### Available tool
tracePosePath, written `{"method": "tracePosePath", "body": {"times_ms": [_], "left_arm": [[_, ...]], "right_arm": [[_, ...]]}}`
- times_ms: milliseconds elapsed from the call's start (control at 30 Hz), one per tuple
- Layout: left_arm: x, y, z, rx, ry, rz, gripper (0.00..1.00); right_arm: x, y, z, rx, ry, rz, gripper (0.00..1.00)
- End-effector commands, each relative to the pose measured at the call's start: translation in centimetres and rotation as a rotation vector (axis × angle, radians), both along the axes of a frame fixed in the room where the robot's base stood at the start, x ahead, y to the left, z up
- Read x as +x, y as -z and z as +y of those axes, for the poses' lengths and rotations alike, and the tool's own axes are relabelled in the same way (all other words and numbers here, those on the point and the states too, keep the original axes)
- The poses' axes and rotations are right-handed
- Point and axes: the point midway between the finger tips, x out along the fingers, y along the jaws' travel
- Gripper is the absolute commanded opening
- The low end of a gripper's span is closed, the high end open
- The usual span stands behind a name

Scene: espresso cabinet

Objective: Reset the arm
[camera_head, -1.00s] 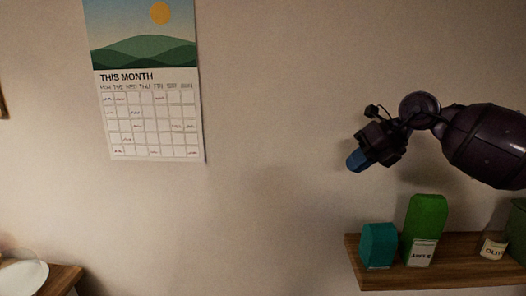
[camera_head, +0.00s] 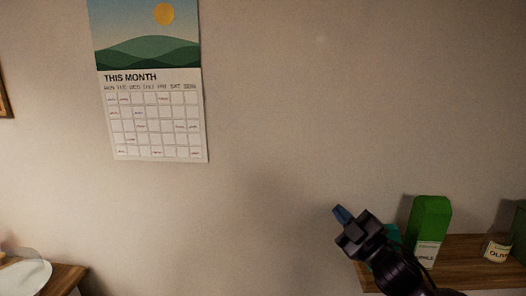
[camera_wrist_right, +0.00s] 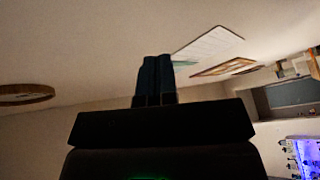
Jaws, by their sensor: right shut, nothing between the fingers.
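My right gripper (camera_head: 342,214) is dark with blue fingertips. In the head view it is in front of the wall, left of and in front of the shelf with the packages. Its fingers are together and hold nothing. The closed fingers also show at the top middle of the right wrist view (camera_wrist_right: 154,80). My right arm comes up from the bottom of the head view and covers part of the shelf and most of the teal package. My left gripper is in neither view.
A wooden shelf (camera_head: 466,246) at the right bears a green carton (camera_head: 429,222), a mostly hidden teal package (camera_head: 392,232) and a labelled jar (camera_head: 497,247). A calendar (camera_head: 150,120) hangs on the wall. A white plate (camera_head: 28,272) lies at lower left. The wall between is bare.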

Motion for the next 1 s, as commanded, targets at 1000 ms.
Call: {"method": "tracePosePath", "body": {"times_ms": [1000], "left_arm": [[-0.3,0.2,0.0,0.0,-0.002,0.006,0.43]], "right_arm": [[-28.9,33.1,-9.4,0.621,0.541,0.909,0.0]]}}
